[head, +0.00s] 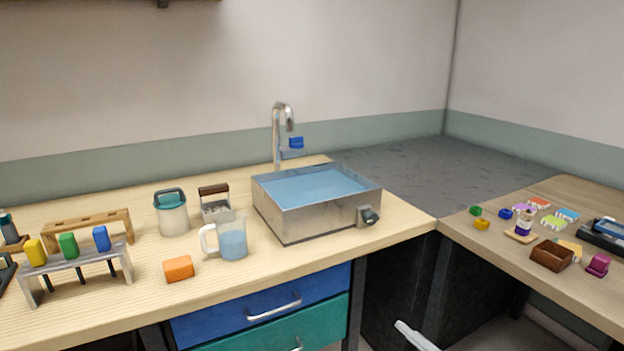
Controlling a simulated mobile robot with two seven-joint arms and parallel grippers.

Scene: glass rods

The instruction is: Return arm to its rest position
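Neither of my grippers shows in the head view. A pale shape (416,336) juts in at the bottom edge, right of centre; I cannot tell what it is. On the left of the bench, a metal rack (74,263) holds rods with yellow (35,252), green (68,245) and blue (101,239) tops and dark lower ends. They stand upright in a row. Behind it is a wooden rack (88,223), with no rods visible in it.
A steel water bath (312,218) stands mid-bench by a tap (277,135). A beaker (232,242), a lidded jar (172,214), a small metal holder (216,205) and an orange block (178,268) stand left of it. Small coloured items and a brown box (551,256) cover the right bench.

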